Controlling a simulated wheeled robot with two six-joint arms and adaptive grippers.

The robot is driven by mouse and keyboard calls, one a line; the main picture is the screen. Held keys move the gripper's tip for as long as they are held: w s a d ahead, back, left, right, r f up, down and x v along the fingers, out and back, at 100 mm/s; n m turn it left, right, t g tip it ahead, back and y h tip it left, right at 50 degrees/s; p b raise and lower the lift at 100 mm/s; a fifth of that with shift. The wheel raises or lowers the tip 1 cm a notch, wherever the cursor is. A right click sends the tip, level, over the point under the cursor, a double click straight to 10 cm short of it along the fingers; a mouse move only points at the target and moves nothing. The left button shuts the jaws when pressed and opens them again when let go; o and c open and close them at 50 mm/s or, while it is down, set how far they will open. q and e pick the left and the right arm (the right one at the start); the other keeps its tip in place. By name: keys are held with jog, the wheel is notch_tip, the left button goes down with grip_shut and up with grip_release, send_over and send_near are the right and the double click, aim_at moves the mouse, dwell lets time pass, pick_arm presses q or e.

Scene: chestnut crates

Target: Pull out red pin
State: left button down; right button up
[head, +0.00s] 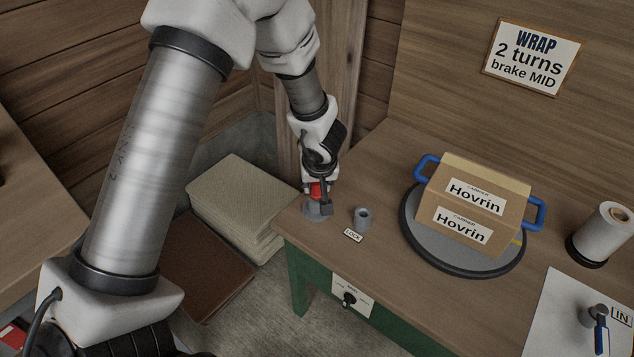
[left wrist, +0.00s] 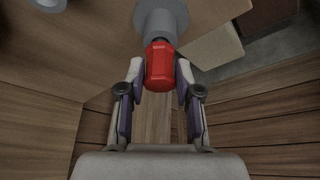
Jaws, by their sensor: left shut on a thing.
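The red pin (head: 318,190) is at the left corner of the wooden table, at a grey round base (head: 313,211). In the left wrist view its red head (left wrist: 160,67) sits between my fingers, with the grey base (left wrist: 160,18) beyond it. My left gripper (head: 320,196) is shut on the red head. How far the pin sits in the base is hidden by the fingers in the head view. My right gripper is not in view.
A grey socket (head: 362,217) with a LOCK label (head: 353,236) stands to the right. Stacked boards (head: 240,190) lie below, left.

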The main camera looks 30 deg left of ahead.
pick_arm(q)
jog(key=shift+f+b, duration=0.35)
jog(key=shift+f, duration=0.2)
jog(key=c, duration=0.7)
grip_release()
jog(key=shift+r, duration=0.15)
jog(key=v, duration=1.2)
jog(key=shift+w, duration=0.1)
